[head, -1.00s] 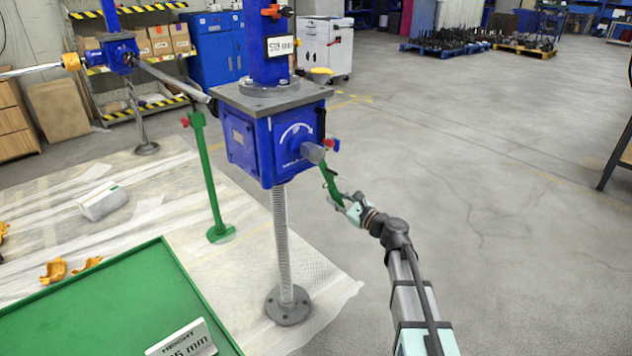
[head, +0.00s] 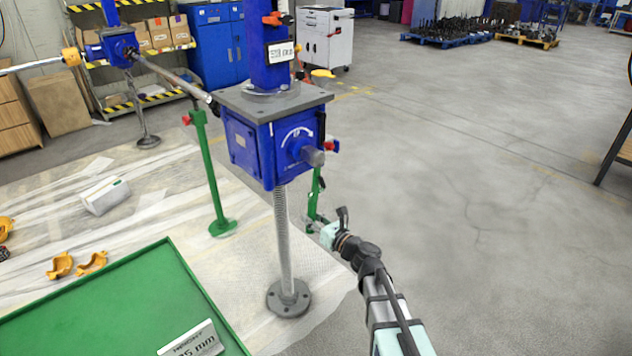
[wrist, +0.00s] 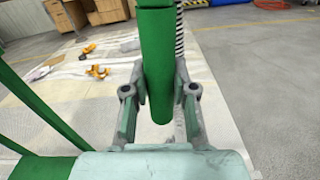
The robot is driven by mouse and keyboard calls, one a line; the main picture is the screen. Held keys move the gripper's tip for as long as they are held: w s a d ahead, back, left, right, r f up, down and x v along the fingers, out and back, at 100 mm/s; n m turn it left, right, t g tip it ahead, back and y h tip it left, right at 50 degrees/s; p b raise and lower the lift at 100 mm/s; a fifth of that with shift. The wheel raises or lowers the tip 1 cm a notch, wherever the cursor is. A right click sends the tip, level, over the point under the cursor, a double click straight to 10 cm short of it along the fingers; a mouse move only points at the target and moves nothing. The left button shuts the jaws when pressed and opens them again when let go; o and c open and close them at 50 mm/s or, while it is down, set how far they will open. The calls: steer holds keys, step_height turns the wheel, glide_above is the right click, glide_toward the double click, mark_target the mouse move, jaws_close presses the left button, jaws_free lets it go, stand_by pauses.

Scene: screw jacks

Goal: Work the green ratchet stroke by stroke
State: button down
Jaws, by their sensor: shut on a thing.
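The green ratchet (head: 317,192) hangs down from the right side of the blue screw jack box (head: 262,145), partly hidden behind the grey shaft end. My gripper (head: 318,224) is shut on the lower part of its handle. In the wrist view the green handle (wrist: 158,65) stands between the two fingers (wrist: 158,100), its rounded end showing below them. The jack's threaded screw (head: 284,240) runs down from the box to a round grey foot. A curved white arrow is printed on the box's face.
A green table (head: 110,310) with a white height sign (head: 192,342) stands at the lower left. A green stand (head: 212,180) holds the long shaft toward a second blue jack (head: 118,47).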

steer(key=s+a+r+m+p, duration=0.3)
steer(key=s+a+m+p, duration=0.1)
steer(key=s+a, duration=0.1)
steer(key=shift+s+a+m+p, duration=0.2)
steer(key=shift+s+m+p, duration=0.15)
steer(key=shift+m, duration=0.05)
steer(key=shift+w+d+f+n+b, duration=0.45)
steer(key=shift+w+d+n+b, duration=0.15)
steer(key=shift+w+d+b, duration=0.15)
steer(key=shift+w+d+f+n+b, duration=0.45)
steer(key=shift+w+d+n+b, duration=0.2)
steer(key=shift+w+b, duration=0.1)
